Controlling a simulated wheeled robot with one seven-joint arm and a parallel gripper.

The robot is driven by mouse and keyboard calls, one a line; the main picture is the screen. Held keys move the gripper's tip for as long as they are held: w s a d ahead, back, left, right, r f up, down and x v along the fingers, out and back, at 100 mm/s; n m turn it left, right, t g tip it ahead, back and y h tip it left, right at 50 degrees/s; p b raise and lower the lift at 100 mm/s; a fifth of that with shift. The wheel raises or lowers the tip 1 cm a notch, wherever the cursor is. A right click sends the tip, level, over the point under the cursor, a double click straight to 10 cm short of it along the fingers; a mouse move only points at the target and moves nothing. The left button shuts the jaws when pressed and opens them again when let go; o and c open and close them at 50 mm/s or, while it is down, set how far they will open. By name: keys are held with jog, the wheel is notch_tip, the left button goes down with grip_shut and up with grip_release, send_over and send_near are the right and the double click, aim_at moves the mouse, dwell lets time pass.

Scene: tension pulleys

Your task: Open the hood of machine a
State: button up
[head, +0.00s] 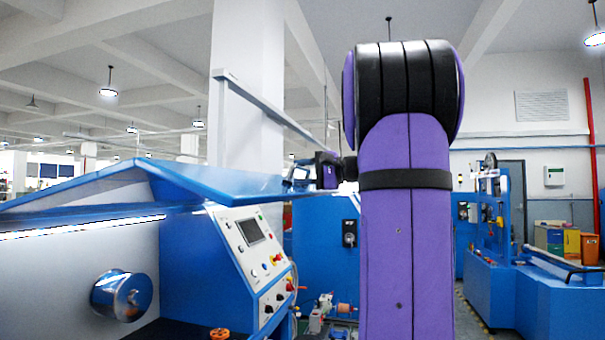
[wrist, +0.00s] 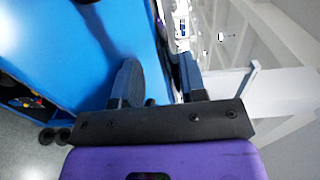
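Machine a appears to be the blue machine at the left of the head view, though I see no label. Its blue hood (head: 205,181) is raised, with the pale interior showing beneath it. My gripper (head: 300,178) is at the hood's right end in the head view, partly hidden by my wrist. In the wrist view my gripper (wrist: 160,85) has its two dark fingers apart. The blue hood panel (wrist: 100,40) fills the left, and its edge runs up between the fingers beside a dark, narrow part, perhaps a handle. Contact with the fingers is unclear.
A control panel (head: 252,245) with a screen and buttons sits below the hood. A metal spool (head: 122,295) is inside the machine. Another blue machine (head: 515,285) stands at the right, with an orange bin (head: 589,249) behind it. My purple arm blocks the centre.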

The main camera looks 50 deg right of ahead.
aim_at(300, 189)
jog(key=v, duration=1)
jog(key=shift+s, duration=0.4)
jog(key=shift+d, duration=0.1)
